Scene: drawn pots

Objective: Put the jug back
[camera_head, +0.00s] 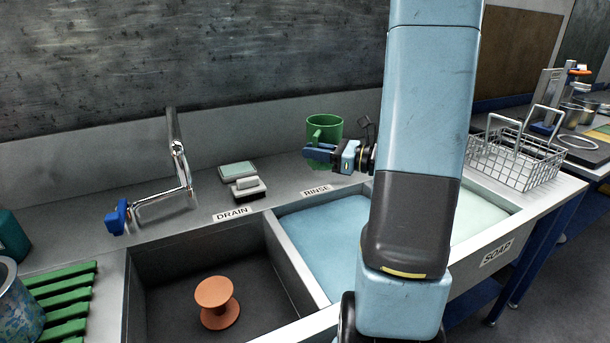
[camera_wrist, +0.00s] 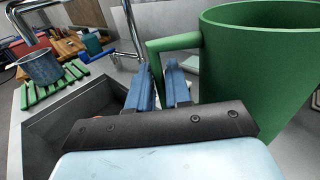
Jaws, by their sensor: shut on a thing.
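The green jug (camera_head: 324,122) is upright behind the sinks, near the RINSE label in the head view. In the wrist view the jug (camera_wrist: 262,65) fills the upper right, with its square handle pointing left. My gripper (camera_head: 319,153) is shut on the handle; its blue fingers (camera_wrist: 166,80) show at the handle's lower end. The fingers hide part of the handle and the jug's base, so I cannot tell whether the jug touches the counter.
An orange spool (camera_head: 217,301) stands in the empty DRAIN sink. The RINSE sink (camera_head: 328,238) holds blue liquid. A tap (camera_head: 178,170), a brush (camera_head: 247,187) and a sponge (camera_head: 238,170) are left of the jug. A wire basket (camera_head: 515,158) stands right. A green slatted rack (camera_head: 62,300) lies far left.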

